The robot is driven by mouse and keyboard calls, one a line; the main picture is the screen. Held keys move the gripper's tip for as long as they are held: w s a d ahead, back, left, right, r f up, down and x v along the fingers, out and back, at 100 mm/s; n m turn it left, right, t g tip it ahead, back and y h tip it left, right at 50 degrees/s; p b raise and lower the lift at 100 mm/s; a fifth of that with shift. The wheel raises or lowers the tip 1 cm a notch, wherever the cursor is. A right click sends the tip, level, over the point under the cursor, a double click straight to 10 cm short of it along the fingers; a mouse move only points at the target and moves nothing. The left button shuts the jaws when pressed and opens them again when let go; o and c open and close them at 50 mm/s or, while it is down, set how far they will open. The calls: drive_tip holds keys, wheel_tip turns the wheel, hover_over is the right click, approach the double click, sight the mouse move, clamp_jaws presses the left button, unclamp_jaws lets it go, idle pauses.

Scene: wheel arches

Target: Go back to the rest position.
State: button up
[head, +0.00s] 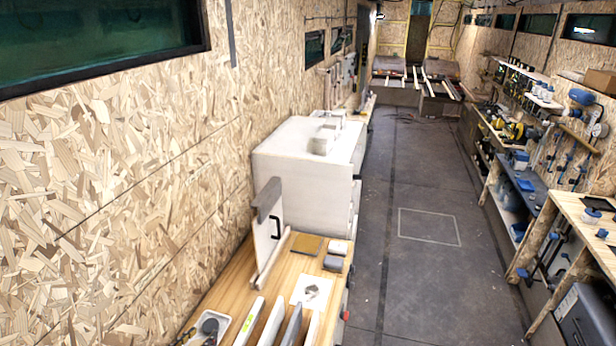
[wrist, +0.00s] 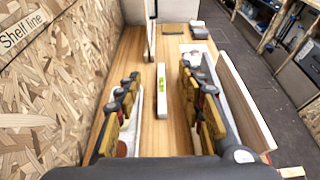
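My gripper (wrist: 161,85) shows in the wrist view above the wooden workbench (wrist: 150,135). Its two fingers, with yellow and dark pads, stand wide apart and there is nothing clamped between them. A slim white bar with a yellow-green mark (wrist: 162,104) lies on the bench, seen in the gap between the fingers, apart from both. In the head view I cannot make out my gripper with certainty.
On the bench (head: 228,287) stand an upright board with a black handle (head: 268,222), a tray (head: 193,333) with dark tools and several long strips. A white cabinet (head: 300,175) stands behind. The floor (head: 415,280) to the right is clear.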

drive_tip(key=d+r+m+g+h+b, duration=0.15)
drive_tip(key=d+m+g+b, duration=0.5)
drive_tip(key=d, duration=0.95)
drive_tip(key=d+r+m+g+h+b, duration=0.15)
drive_tip(key=d+m+b, duration=0.25)
drive_tip(key=d+m, duration=0.85)
drive_tip(key=s+d+f+m+y+b, duration=0.2)
drive_tip(key=s+d+m+y+b, duration=0.1)
drive_tip(key=s+d+m+b, duration=0.2)
drive_tip(key=s+d+f+m+y+b, duration=0.3)
drive_tip(key=s+d+m+b, duration=0.3)
drive_tip(key=s+d, duration=0.6)
drive_tip(key=shift+d+m+t+y+b, duration=0.3)
drive_tip(key=shift+d+m+y, duration=0.1)
drive_tip(key=shift+m, duration=1)
